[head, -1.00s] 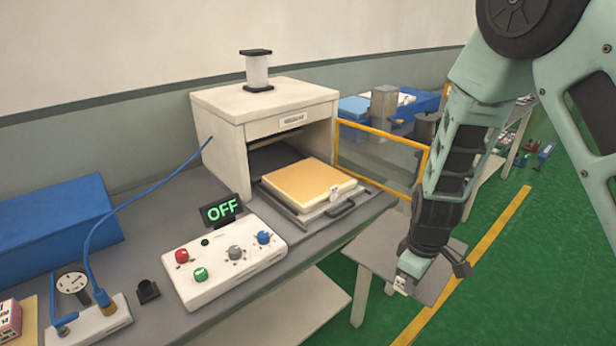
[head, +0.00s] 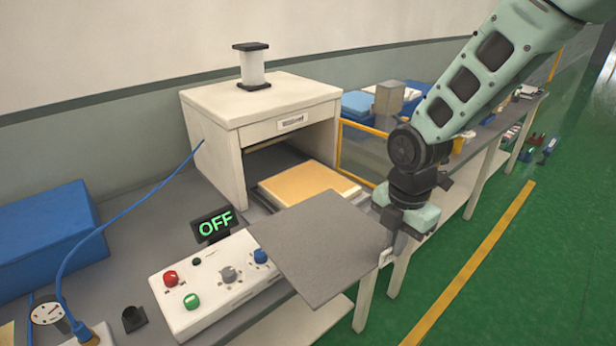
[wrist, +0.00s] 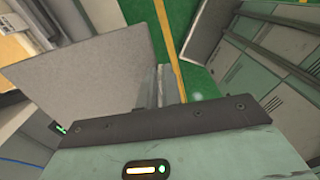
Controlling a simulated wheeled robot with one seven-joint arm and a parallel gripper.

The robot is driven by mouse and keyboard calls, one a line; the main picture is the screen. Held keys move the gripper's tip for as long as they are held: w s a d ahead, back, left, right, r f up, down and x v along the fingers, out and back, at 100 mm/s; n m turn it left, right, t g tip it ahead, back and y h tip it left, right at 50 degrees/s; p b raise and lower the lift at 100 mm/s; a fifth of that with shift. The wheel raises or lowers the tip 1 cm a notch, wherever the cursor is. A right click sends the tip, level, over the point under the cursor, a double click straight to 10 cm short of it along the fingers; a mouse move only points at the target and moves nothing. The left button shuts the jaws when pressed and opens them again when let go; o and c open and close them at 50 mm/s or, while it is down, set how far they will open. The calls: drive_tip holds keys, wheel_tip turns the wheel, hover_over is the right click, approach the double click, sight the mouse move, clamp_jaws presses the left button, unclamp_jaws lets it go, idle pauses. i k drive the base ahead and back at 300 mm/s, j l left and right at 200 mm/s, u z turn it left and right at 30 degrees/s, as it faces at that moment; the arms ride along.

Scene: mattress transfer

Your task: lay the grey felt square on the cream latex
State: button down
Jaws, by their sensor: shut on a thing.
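The grey felt square (head: 318,246) is held out flat, a little tilted, in front of the press. My gripper (head: 390,240) is shut on its right edge, by a small white tag. The felt also shows in the wrist view (wrist: 85,85), stretching left from the jaws. The felt is nearer the camera than the latex and hides the tray's front and perhaps a little of the slab's near corner.
The control box (head: 205,285) with coloured knobs and an OFF display (head: 213,224) stands left of the felt. A yellow-framed guard (head: 362,150) stands right of the press. A blue box (head: 45,235) is at far left. Green floor is open at right.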

sight(309, 186)
drive_tip(key=i, duration=1.15)
